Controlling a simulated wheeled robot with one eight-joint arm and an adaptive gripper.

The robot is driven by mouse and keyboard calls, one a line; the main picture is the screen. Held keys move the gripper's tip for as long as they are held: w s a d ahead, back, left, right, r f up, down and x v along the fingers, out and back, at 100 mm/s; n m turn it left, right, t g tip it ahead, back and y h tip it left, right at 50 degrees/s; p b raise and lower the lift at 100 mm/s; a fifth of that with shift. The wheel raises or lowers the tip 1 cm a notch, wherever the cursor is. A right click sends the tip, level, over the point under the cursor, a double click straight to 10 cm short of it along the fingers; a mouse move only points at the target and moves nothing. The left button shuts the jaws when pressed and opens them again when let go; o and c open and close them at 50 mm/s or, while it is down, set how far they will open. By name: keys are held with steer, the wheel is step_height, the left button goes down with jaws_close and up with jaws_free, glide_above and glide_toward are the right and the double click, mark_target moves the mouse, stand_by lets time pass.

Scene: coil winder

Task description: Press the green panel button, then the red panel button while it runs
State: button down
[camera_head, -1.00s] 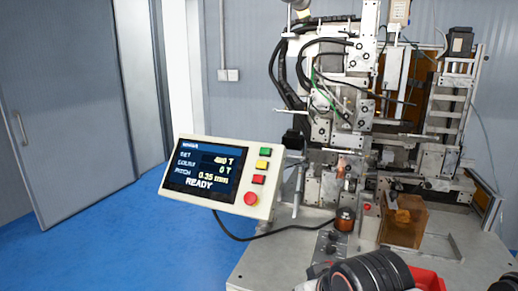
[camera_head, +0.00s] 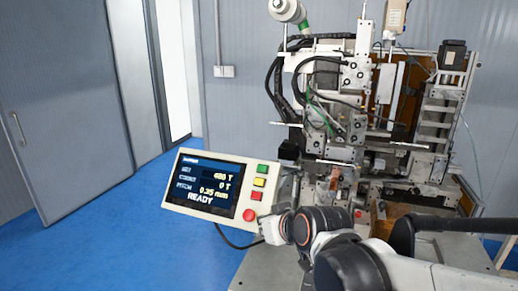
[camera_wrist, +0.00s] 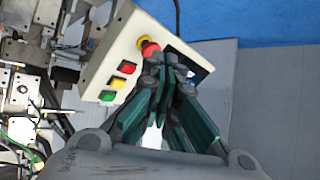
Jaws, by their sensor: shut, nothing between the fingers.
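The tilted control panel (camera_head: 212,219) carries a screen (camera_head: 205,184) that reads READY, with a count of 0 T. Down its right side sit the green button (camera_head: 262,168), a yellow button (camera_head: 259,182), a square red button (camera_head: 257,196) and a round red knob (camera_head: 249,214). In the wrist view, the green button (camera_wrist: 107,95) and square red button (camera_wrist: 127,67) show left of my gripper (camera_wrist: 168,62). My gripper is shut and empty, its tips overlapping the panel near the round red knob (camera_wrist: 149,46). Contact cannot be told. In the head view I cannot make out the fingers.
The coil winder (camera_head: 345,110), with cables and metal brackets, stands right of and behind the panel. An orange-brown block (camera_head: 383,212) is partly hidden by my arm. Blue floor (camera_head: 120,235) is open to the left, before a grey door (camera_head: 65,110).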

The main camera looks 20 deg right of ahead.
mark_target(262, 169)
steer(key=w+r+t+p, duration=0.5)
steer(key=w+r+p, duration=0.7)
steer(key=w+p, duration=0.2)
steer(key=shift+w+d+r, duration=0.3)
steer(key=shift+w+d, duration=0.1)
steer(key=shift+w+d+f+b, duration=0.65)
steer(key=shift+w+f+b, duration=0.05)
steer(key=shift+w+f, duration=0.25)
steer(key=shift+w+d+f+b, duration=0.65)
steer(key=shift+w+f+b, duration=0.15)
steer(key=shift+f, duration=0.2)
steer(key=shift+w+d+f+b, duration=0.65)
steer(key=shift+w+f, duration=0.3)
steer(key=shift+w+d+f+b, duration=0.2)
steer(key=shift+w+f+b, duration=0.05)
steer(key=shift+b, duration=0.2)
